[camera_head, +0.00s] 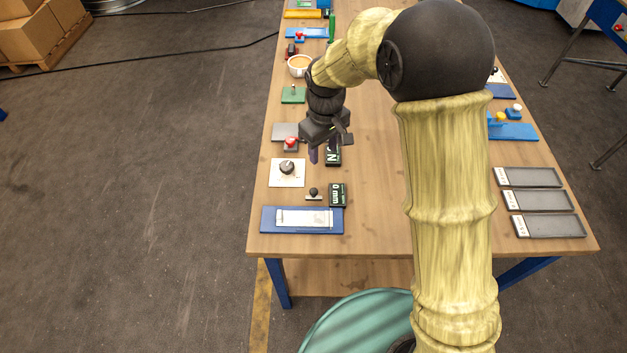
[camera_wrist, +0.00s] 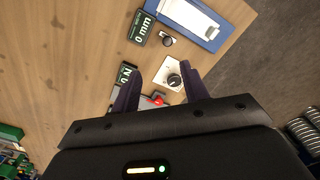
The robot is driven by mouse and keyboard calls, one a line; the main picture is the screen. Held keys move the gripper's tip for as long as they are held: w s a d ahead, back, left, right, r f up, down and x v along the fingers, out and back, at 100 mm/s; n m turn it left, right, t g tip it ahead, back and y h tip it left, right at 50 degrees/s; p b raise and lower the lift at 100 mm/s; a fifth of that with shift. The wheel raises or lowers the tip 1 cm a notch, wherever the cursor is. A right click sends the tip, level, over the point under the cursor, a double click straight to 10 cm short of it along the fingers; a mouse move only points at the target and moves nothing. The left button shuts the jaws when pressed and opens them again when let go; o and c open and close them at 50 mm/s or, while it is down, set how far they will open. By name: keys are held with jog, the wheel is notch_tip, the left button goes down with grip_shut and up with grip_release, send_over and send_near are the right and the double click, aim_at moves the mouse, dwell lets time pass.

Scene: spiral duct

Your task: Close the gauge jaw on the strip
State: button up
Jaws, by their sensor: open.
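My gripper (camera_head: 323,153) hangs open and empty above the left side of the table. Its two dark fingers also show in the wrist view (camera_wrist: 160,88), spread apart. A pale strip-like piece (camera_head: 304,218) lies on a blue base (camera_head: 267,220) at the table's near left corner; both also show at the top of the wrist view. Just behind it is a small plate with a black knob (camera_head: 313,192), perhaps the gauge jaw; the knob also shows in the wrist view (camera_wrist: 167,41). Beside it a dark display (camera_head: 338,194) reads "0 mm". The gripper is behind these, apart from them.
A white plate with a black dial (camera_head: 287,168) and a red button (camera_head: 290,144) sit near the gripper. A second dark display (camera_head: 333,156) is partly hidden by the fingers. A cup (camera_head: 299,66) stands farther back.

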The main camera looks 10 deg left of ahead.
jog(key=shift+s+a+n, duration=0.1)
jog(key=shift+a+n, duration=0.3)
jog(key=shift+a, duration=0.75)
jog(key=shift+f, duration=0.15)
jog(key=p, duration=0.5)
send_near(314, 191)
notch_tip(314, 191, down, 8)
jog(key=shift+f, duration=0.2)
grip_shut()
